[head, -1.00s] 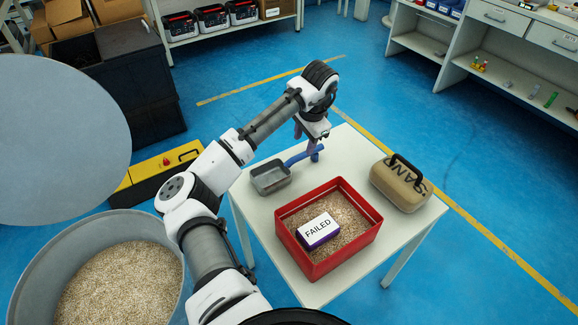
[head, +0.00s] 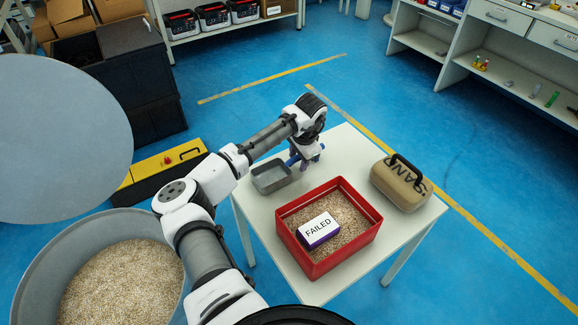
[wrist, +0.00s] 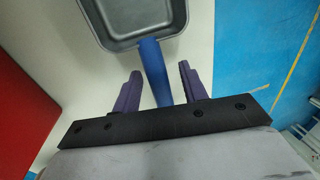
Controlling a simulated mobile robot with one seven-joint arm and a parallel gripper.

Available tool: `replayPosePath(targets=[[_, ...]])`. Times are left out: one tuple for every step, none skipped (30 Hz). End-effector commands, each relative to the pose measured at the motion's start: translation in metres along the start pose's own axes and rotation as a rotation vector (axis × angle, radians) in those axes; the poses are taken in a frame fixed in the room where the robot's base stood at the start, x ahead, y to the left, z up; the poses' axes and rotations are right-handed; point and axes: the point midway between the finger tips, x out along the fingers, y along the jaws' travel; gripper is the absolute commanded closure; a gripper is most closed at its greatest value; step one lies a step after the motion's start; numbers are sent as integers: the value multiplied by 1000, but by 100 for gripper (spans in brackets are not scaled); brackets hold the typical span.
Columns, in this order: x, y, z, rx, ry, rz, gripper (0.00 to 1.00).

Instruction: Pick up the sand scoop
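The sand scoop has a grey metal pan (head: 271,177) and a blue handle (head: 294,159), and lies on the white table's far left part. It also shows in the wrist view, with the pan (wrist: 128,22) at the top and the blue handle (wrist: 155,72) pointing down toward me. My gripper (wrist: 160,80) is open, its two purple fingers on either side of the handle with gaps visible on both sides. In the head view my gripper (head: 306,164) is low over the handle; its fingertips are partly hidden by the arm.
A tan SAND case (head: 398,188) sits at the right. A large grey bin (head: 40,262) of sand stands at the lower left.

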Motion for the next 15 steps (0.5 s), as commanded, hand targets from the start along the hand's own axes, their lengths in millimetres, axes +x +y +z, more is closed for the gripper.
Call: replayPosePath(targets=[[0, 0, 0, 0, 0, 0, 62], [0, 0, 0, 0, 0, 0, 66], [0, 0, 0, 0, 0, 0, 72], [0, 0, 0, 0, 0, 0, 76], [0, 0, 0, 0, 0, 0, 79], [0, 0, 0, 0, 0, 0, 85], [0, 0, 0, 0, 0, 0, 89], [0, 0, 0, 0, 0, 0, 92], [0, 0, 0, 0, 0, 0, 98], [0, 0, 0, 0, 0, 0, 100], [0, 0, 0, 0, 0, 0, 100], [-1, 0, 0, 0, 0, 0, 100], [-1, 0, 0, 0, 0, 0, 100], [-1, 0, 0, 0, 0, 0, 100], [-1, 0, 0, 0, 0, 0, 100]])
